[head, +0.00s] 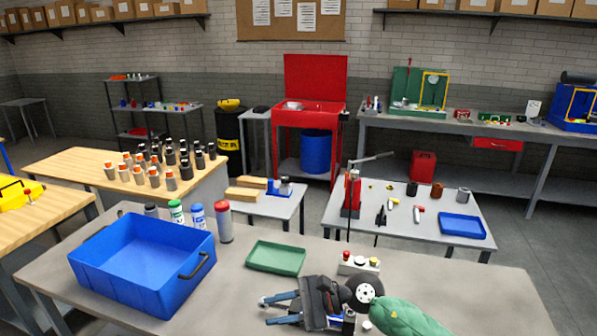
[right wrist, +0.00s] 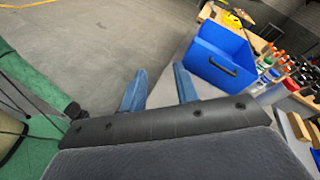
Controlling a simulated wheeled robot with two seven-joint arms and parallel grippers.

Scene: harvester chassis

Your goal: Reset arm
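My right gripper (head: 266,310) is at the front of the grey table, with its blue fingers pointing left. The fingers stand apart with nothing between them. The right wrist view also shows both fingers (right wrist: 160,90) apart and empty, with floor and the table edge beyond. I cannot tell the gripper's exact height over the table. My left gripper is in neither view.
A blue bin (head: 145,285) and several cans stand left. The table's right side is clear.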

